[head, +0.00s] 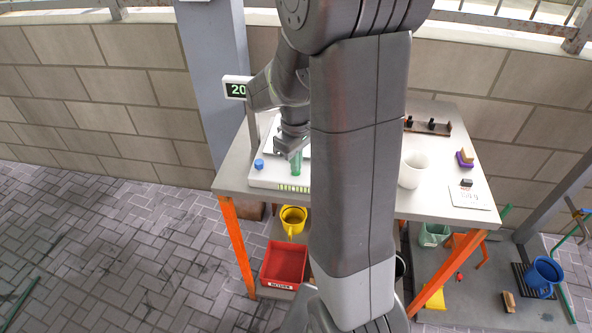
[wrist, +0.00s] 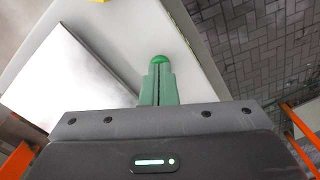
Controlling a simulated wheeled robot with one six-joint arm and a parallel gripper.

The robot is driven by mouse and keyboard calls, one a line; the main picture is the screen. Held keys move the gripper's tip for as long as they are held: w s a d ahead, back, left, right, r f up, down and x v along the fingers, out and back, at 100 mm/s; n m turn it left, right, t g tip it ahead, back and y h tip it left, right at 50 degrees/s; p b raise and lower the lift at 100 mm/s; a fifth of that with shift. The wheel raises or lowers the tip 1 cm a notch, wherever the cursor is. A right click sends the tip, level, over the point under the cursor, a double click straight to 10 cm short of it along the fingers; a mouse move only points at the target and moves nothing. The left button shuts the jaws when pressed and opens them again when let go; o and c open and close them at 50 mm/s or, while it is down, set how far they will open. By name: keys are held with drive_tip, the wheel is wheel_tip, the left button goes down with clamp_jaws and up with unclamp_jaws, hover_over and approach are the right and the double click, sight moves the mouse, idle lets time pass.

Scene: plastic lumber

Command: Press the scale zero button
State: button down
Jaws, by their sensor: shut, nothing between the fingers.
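The scale (head: 265,179) is a white base with a pale weighing plate, on the left end of the table; its display (head: 237,88) on a post reads "20", the rest hidden by my arm. A blue round button (head: 259,164) sits at the base's left. In the wrist view a bright green round button (wrist: 159,60) shows on the scale base (wrist: 185,75), beside the pale plate (wrist: 70,75). My gripper (head: 296,172) is shut and empty, its green fingers over the base's front. In the wrist view its fingertips (wrist: 160,68) are at the green button; I cannot tell whether they touch. No button label is readable.
The table (head: 228,178) has orange legs. A white cup (head: 412,170), a dark rack (head: 428,126) and a small white device (head: 470,194) stand right of my arm.

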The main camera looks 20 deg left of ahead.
drive_tip(key=shift+r+p, duration=1.75)
drive_tip(key=shift+r, duration=0.25)
